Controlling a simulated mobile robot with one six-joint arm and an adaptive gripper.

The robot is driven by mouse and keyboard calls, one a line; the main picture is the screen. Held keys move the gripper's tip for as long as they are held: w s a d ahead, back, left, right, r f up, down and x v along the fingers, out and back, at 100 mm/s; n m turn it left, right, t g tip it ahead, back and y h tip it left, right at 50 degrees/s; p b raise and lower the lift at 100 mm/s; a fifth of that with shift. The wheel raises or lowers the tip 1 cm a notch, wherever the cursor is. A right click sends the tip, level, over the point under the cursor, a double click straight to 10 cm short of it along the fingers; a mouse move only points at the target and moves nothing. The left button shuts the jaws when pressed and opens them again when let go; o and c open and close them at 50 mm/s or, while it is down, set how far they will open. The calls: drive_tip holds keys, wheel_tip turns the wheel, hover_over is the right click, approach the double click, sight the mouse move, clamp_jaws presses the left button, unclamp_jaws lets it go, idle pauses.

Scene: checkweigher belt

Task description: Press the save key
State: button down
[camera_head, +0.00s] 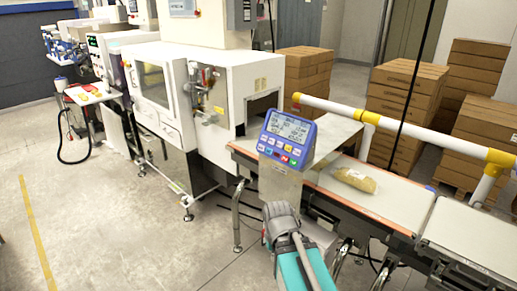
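The blue control panel (287,138) stands tilted on a metal bracket beside the belt, in the middle of the head view. Its grey screen (290,126) shows small dark text. Below the screen are rows of small keys (280,149), some pale and some coloured, including red ones at the lower right. The key labels are too small to read, so I cannot tell which is the save key. My teal and grey arm (291,258) rises from the bottom edge, its visible grey end below the panel and apart from the keys. My gripper's fingers do not show.
A bagged yellowish product (355,179) lies on the pale belt (393,200) right of the panel. A white and yellow rail (420,132) runs behind the belt. A white machine (222,102) stands to the left, with stacked cartons (400,105) behind.

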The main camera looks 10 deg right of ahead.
drive_tip(key=n+t+h, duration=0.7)
drive_tip(key=n+t, duration=0.5)
drive_tip(key=n, duration=1.1)
approach(261, 148)
drive_tip(key=s+d+f, duration=0.3)
drive_tip(key=s, duration=0.4)
drive_tip(key=w+a+r+n+t+y, duration=0.1)
drive_tip(key=w+a+r+n+t, duration=0.1)
drive_tip(key=n, duration=0.4)
drive_tip(key=w+a+r+n+t+y+b, duration=0.1)
drive_tip(key=w+a+r+n+t+y, duration=0.1)
drive_tip(key=w+a+n, duration=0.3)
drive_tip(key=shift+w+r+n+t, duration=0.4)
drive_tip(key=shift+w+n+t, duration=0.15)
drive_tip(key=shift+w, duration=0.2)
drive_tip(key=shift+w+f, duration=0.1)
drive_tip(key=shift+w+d+f+b, duration=0.65)
drive_tip(key=shift+w+d, duration=0.05)
drive_tip(key=shift+d, duration=0.35)
drive_tip(key=shift+w+d+f+b, duration=0.6)
drive_tip(key=shift+w+d+b, duration=0.15)
drive_tip(key=shift+d, duration=0.3)
drive_tip(key=shift+w+d+f+b, duration=0.6)
drive_tip(key=shift+w+d+f, duration=0.1)
drive_tip(key=shift+d, duration=0.35)
